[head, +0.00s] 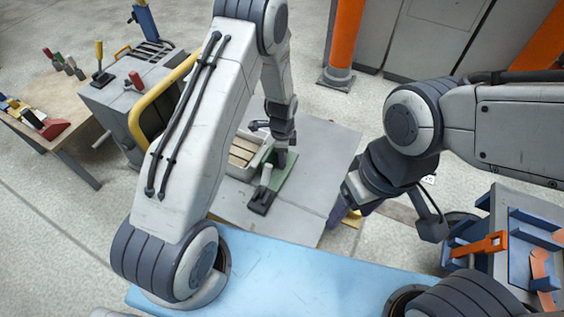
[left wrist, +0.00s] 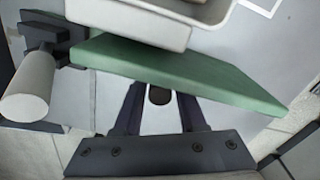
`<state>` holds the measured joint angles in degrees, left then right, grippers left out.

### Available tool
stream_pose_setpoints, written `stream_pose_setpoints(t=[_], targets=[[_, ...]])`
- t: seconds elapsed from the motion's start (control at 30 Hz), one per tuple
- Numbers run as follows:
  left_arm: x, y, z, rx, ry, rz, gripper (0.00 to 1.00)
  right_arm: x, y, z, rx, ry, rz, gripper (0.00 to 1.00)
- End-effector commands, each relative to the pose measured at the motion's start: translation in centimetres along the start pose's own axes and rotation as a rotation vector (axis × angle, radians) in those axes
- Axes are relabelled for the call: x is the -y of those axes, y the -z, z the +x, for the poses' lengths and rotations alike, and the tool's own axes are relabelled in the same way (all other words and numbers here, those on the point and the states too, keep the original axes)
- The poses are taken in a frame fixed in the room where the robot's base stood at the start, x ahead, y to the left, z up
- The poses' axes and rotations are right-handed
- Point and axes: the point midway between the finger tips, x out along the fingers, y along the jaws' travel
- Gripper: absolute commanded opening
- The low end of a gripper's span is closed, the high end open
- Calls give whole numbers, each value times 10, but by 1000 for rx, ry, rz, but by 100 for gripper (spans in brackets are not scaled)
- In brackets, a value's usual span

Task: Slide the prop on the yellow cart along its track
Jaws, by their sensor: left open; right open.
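In the left wrist view the green plate (left wrist: 180,70) crosses ahead of my open left gripper (left wrist: 159,98). A small dark round end shows between its fingers; contact is unclear. The pale cylinder (left wrist: 28,88) is at the left. My right gripper (head: 340,211) is open, beside the cart's right edge.
A pale tray (head: 243,158) stands on the cart beside the green plate. A grey cabinet with levers (head: 125,90) and a wooden table (head: 50,110) are at the left. An orange post (head: 345,40) stands behind. A blue-fitted bench (head: 520,225) is at the right.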

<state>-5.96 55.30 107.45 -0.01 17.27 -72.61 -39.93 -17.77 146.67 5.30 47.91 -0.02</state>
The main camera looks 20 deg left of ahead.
Motion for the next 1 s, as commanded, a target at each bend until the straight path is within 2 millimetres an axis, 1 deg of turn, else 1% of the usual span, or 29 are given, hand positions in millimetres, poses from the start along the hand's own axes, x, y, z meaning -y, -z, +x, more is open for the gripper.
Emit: stream_pose_setpoints(t=[0.03,0.1,0.43,0.47,0.5,0.53,0.57,1.0], targets=[[0,0,7,0,-1,0,40,0,0,3,0,0,0,70],[0,0,11,0,0,0,40,0,0,4,0,0,0,70],[0,0,12,0,1,0,40,0,0,4,0,0,0,70],[0,0,12,0,1,0,29,0,0,4,0,0,0,70],[0,0,12,0,1,0,13,0,0,4,0,0,0,70],[0,0,12,0,1,0,2,0,0,4,0,0,0,70],[0,0,12,0,1,0,0,0,0,4,0,0,0,70],[0,0,12,0,1,-1,0,0,0,4,0,0,0,70]])
